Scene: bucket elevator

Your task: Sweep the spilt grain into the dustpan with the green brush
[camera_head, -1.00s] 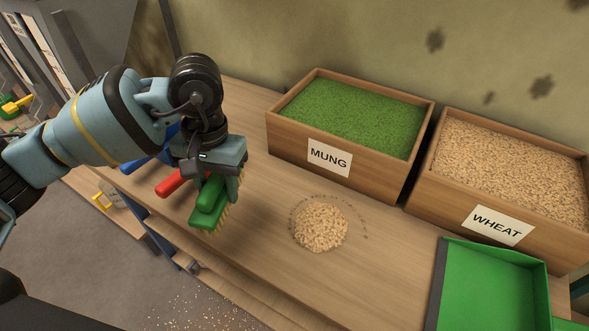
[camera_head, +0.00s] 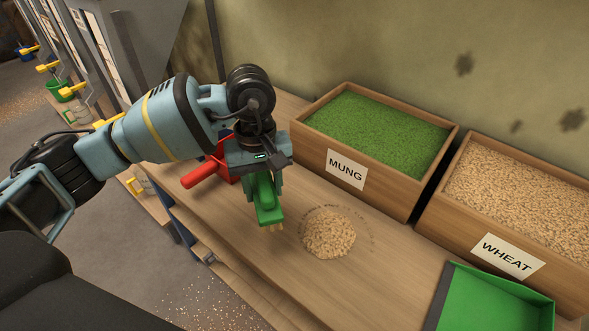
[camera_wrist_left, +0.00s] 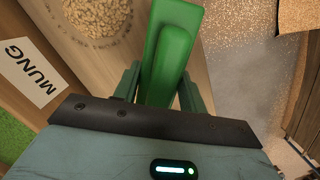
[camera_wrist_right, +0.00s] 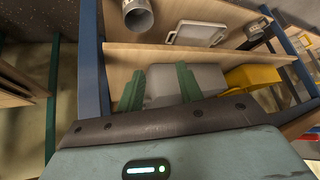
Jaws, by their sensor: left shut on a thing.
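My left gripper (camera_head: 264,188) is shut on the green brush (camera_head: 268,209), bristles down, just left of the spilt grain. The brush also shows between the fingers in the left wrist view (camera_wrist_left: 172,55). The spilt grain (camera_head: 329,234) lies in a round tan heap on the wooden bench, with a dark ring of specks around it. The green dustpan (camera_head: 495,300) lies at the lower right of the head view, partly cut off. My right gripper (camera_wrist_right: 158,88) shows only in its wrist view, open, its fingers apart in front of a grey bin (camera_wrist_right: 190,82).
The mung box (camera_head: 345,172) and the wheat box (camera_head: 508,255) stand along the wall behind the heap. A red tool (camera_head: 208,172) lies on the bench behind the gripper. Bare bench (camera_head: 385,285) lies between heap and dustpan. Grain is scattered on the floor (camera_head: 200,300).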

